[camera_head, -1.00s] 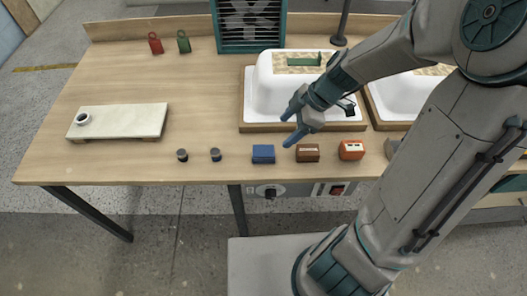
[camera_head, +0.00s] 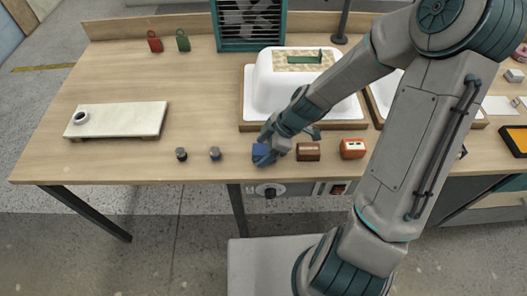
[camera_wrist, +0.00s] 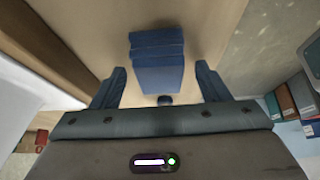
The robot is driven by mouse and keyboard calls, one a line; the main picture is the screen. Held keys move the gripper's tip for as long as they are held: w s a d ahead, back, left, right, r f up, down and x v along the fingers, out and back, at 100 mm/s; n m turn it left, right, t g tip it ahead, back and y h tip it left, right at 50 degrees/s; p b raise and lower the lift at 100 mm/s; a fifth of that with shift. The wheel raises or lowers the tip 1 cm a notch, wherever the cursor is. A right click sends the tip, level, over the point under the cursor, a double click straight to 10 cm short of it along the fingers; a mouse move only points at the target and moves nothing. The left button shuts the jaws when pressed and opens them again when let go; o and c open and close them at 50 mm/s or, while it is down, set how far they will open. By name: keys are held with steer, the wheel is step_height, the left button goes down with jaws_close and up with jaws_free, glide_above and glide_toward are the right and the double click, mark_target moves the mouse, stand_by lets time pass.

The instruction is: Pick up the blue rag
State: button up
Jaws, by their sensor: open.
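The blue rag (camera_head: 260,157) is a small folded block near the front edge of the wooden table. In the wrist view the rag (camera_wrist: 157,50) shows its stacked folds, ahead of and partly between my fingers. My gripper (camera_head: 271,145) is at the rag in the head view and hides part of it. In the wrist view my gripper (camera_wrist: 160,72) is open, with one finger on each side of the rag's near end. Gaps show on both sides, so the fingers do not appear to press on it.
A brown block (camera_head: 308,152) and an orange block (camera_head: 352,149) stand right of the rag. Two small dark round pieces (camera_head: 181,154) (camera_head: 215,153) stand left of it. A white tub shell (camera_head: 262,85) stands behind.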

mark_target(263, 149)
steer(key=shift+a+f, duration=0.15)
steer(key=shift+f, duration=0.1)
steer(key=c, duration=1.1)
steer(key=shift+o, duration=0.2)
steer(key=shift+r, duration=0.1)
step_height(263, 149, up, 18)
steer(key=p, duration=0.2)
